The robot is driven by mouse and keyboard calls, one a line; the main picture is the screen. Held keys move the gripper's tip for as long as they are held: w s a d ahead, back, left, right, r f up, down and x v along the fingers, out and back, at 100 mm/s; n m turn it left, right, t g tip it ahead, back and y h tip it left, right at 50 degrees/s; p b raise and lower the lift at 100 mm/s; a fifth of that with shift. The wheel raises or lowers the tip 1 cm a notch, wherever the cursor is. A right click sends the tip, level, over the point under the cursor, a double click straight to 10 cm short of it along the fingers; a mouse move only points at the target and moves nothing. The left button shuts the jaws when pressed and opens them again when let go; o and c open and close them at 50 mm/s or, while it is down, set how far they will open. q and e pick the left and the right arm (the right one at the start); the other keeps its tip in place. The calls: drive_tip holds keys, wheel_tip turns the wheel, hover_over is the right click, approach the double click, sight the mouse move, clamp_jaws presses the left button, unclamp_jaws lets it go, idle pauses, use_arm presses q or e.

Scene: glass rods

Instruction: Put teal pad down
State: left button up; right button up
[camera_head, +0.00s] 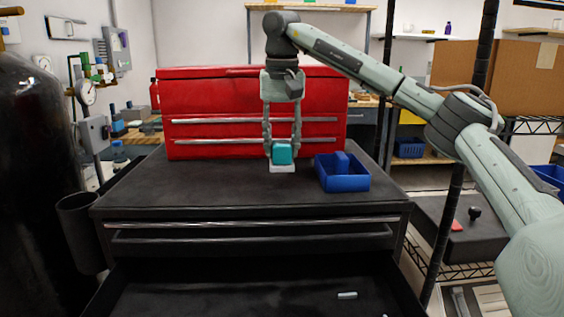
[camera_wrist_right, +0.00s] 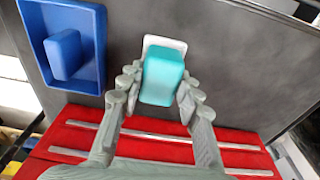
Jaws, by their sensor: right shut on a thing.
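The teal pad (camera_head: 282,153) is a small rounded block between the fingers of my right gripper (camera_head: 283,146). My right gripper is shut on it and points down over the dark cabinet top. In the right wrist view the teal pad (camera_wrist_right: 162,77) sits between the fingertips, over a white square (camera_wrist_right: 178,45) that shows past its far edge. The white square also shows just below the pad in the head view (camera_head: 282,168). I cannot tell whether the pad touches it. My left gripper is not in view.
A blue tray (camera_head: 345,182) with a blue block (camera_head: 341,161) in it stands just right of the pad. A red toolbox (camera_head: 215,112) stands behind the gripper. The front and left of the dark cabinet top (camera_head: 190,190) are clear. An open drawer (camera_head: 220,290) is below.

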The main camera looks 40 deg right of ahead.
sight(282, 162)
drive_tip(key=shift+f, duration=2.15)
drive_tip(key=o, duration=1)
drive_tip(key=r, duration=0.8)
drive_tip(key=s+r, duration=0.1)
drive_tip(key=r, duration=0.3)
drive_tip(key=shift+a+r, duration=0.1)
drive_tip(key=shift+a, duration=0.25)
